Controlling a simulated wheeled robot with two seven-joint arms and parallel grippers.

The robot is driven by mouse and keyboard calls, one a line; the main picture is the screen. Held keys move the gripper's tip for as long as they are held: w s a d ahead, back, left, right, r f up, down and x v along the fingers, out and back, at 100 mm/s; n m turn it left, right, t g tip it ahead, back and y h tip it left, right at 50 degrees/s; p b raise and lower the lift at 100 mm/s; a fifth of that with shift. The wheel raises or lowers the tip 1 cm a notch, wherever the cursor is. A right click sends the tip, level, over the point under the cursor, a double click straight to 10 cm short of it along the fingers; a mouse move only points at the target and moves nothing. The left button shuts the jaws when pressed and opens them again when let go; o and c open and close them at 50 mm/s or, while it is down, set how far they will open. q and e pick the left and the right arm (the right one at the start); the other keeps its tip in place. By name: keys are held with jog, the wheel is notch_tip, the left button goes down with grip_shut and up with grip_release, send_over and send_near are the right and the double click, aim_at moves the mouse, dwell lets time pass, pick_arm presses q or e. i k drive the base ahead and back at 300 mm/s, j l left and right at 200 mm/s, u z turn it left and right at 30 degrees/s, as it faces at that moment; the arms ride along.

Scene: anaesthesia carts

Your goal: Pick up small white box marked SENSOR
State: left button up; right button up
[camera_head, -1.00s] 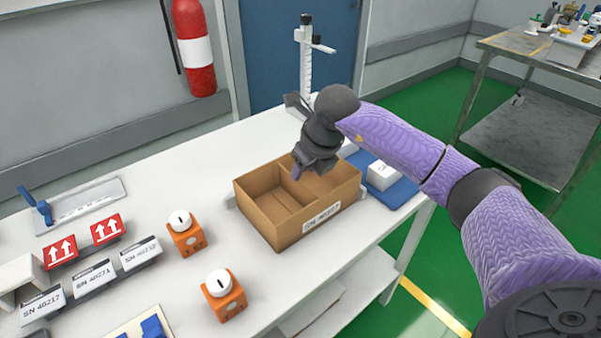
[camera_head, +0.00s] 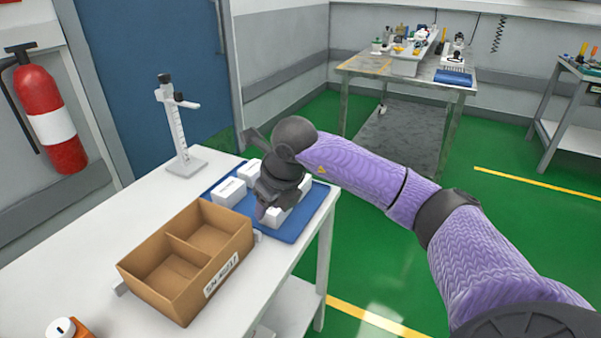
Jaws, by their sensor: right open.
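Several small white boxes lie on a blue mat (camera_head: 306,214) at the far right end of the white table. One white box (camera_head: 228,191) is at the mat's left, another white box (camera_head: 249,172) is behind it, and a third white box (camera_head: 277,216) is partly hidden by my right gripper. The markings are too small to read, so I cannot tell which is SENSOR. My right gripper (camera_head: 267,208) is over the mat, among the boxes, open; its fingertips are partly hidden. My left gripper is out of view.
A divided cardboard box (camera_head: 190,262) stands on the table just in front of the mat. A white stand with a vertical scale (camera_head: 178,130) is behind it. An orange block with a white knob (camera_head: 64,330) is at the bottom left. Other benches stand farther back.

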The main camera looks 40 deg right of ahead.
aim_at(249, 172)
jog(key=z, duration=1.05)
